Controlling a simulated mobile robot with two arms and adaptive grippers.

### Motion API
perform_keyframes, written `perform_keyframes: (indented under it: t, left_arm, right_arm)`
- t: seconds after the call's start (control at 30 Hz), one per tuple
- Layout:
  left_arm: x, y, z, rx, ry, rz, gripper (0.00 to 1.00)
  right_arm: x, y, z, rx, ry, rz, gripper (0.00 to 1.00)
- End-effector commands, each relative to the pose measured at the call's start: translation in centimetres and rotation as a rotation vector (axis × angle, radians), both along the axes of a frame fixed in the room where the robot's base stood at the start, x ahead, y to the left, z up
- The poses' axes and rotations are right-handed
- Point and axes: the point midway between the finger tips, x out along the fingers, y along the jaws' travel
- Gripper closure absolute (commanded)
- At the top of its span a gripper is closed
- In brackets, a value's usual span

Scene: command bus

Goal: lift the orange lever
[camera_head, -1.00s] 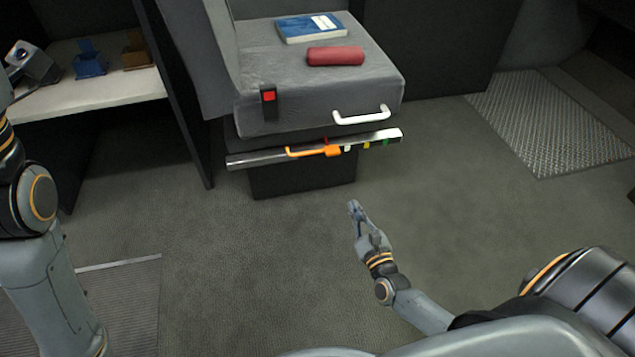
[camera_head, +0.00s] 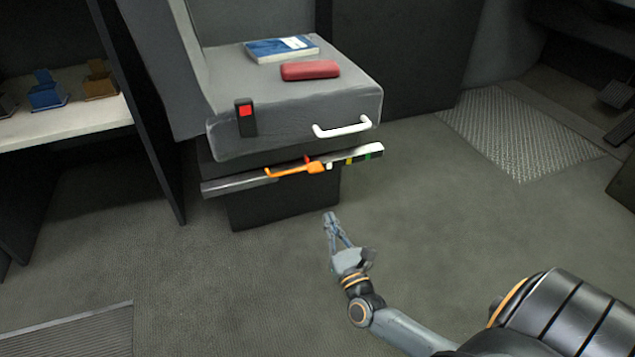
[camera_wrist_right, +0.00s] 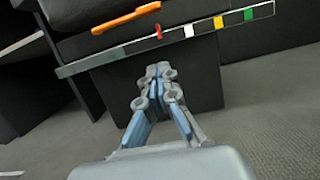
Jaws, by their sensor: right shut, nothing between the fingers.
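The orange lever (camera_head: 296,170) lies along the front of a metal rail under the grey seat, its hooked handle pointing left. It also shows at the top of the right wrist view (camera_wrist_right: 127,18), above and left of the fingers. My right gripper (camera_head: 329,215) is below and a little right of the lever, apart from it. Its fingers (camera_wrist_right: 158,70) are shut with nothing between them, pointing toward the dark seat base. My left gripper is out of view.
The metal rail (camera_head: 235,185) carries red, white, yellow and green marks. The grey seat (camera_head: 225,90) holds a blue book (camera_head: 280,49) and a red case (camera_head: 310,71), with a white handle (camera_head: 342,129) and red buckle (camera_head: 246,112) in front. A shelf (camera_head: 60,125) stands left. The floor in front is clear.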

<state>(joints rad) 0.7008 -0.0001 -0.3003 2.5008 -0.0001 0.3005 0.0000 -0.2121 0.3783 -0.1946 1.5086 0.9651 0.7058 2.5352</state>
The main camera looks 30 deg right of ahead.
Motion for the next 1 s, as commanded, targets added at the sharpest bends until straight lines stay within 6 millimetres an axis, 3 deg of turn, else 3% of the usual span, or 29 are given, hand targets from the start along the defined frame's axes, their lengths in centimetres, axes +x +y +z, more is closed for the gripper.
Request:
perform_keyframes:
  t: [0.5, 0.7, 1.0]
  left_arm:
    - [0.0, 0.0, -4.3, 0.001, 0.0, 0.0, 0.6]
    - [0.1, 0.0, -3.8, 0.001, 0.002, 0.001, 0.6]
    - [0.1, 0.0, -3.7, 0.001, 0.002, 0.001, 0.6]
  right_arm:
    - [9.2, -2.2, 2.4, 0.002, -0.005, 0.0, 1.0]
    - [8.9, -2.1, 5.4, 0.004, -0.001, -0.001, 1.0]
    - [8.9, -2.1, 6.3, 0.0, 0.001, 0.0, 1.0]
